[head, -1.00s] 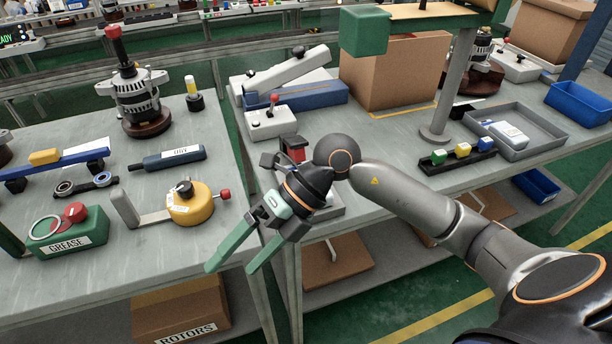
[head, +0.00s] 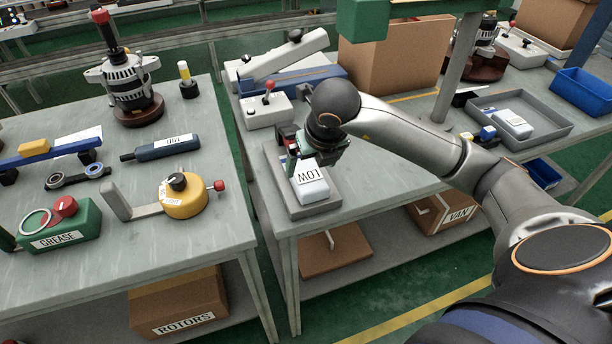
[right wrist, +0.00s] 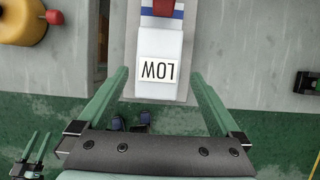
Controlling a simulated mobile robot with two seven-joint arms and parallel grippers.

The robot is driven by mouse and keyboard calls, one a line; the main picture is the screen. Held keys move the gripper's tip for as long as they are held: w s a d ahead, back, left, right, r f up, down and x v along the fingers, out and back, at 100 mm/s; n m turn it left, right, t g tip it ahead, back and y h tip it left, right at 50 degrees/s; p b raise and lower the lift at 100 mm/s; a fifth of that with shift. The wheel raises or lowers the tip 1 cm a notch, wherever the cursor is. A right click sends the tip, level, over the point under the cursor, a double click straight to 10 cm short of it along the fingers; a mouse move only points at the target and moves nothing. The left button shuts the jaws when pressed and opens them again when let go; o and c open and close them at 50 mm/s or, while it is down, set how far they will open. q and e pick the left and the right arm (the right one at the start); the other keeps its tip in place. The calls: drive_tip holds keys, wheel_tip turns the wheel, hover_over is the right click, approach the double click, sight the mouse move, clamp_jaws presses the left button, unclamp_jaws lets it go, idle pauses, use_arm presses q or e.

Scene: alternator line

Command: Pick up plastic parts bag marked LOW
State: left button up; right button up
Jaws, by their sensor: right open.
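The white plastic parts bag marked LOW (head: 313,190) lies on a grey tray (head: 318,208) near the front left corner of the right-hand table. In the right wrist view the bag (right wrist: 160,48) lies centred between the fingers, its label near the fingertips. My right gripper (head: 314,158) is above the bag's far end, partly hiding it. In the right wrist view its green fingers (right wrist: 160,73) are spread wide, one on each side of the bag, with nothing held. I cannot tell the height of the fingertips over the bag.
A grey box with a red lever (head: 268,108) stands behind the tray. A larger grey tray (head: 553,128) and a blue bin (head: 580,98) are to the right. The left table holds a yellow round tool (head: 183,203) and a green GREASE box (head: 75,232), across a gap.

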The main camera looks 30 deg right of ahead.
sight(309, 176)
drive_tip(key=x, duration=0.3)
drive_tip(key=p+x, duration=0.1)
drive_tip(key=x, duration=0.1)
drive_tip(key=shift+s+a+f, duration=0.25)
drive_tip(key=shift+s+f, duration=0.05)
drive_tip(key=shift+s, duration=0.1)
drive_tip(key=shift+r, duration=0.1)
drive_tip(key=c, duration=1.4)
drive_tip(key=shift+w+d+r, duration=0.1)
drive_tip(key=shift+r, duration=0.1)
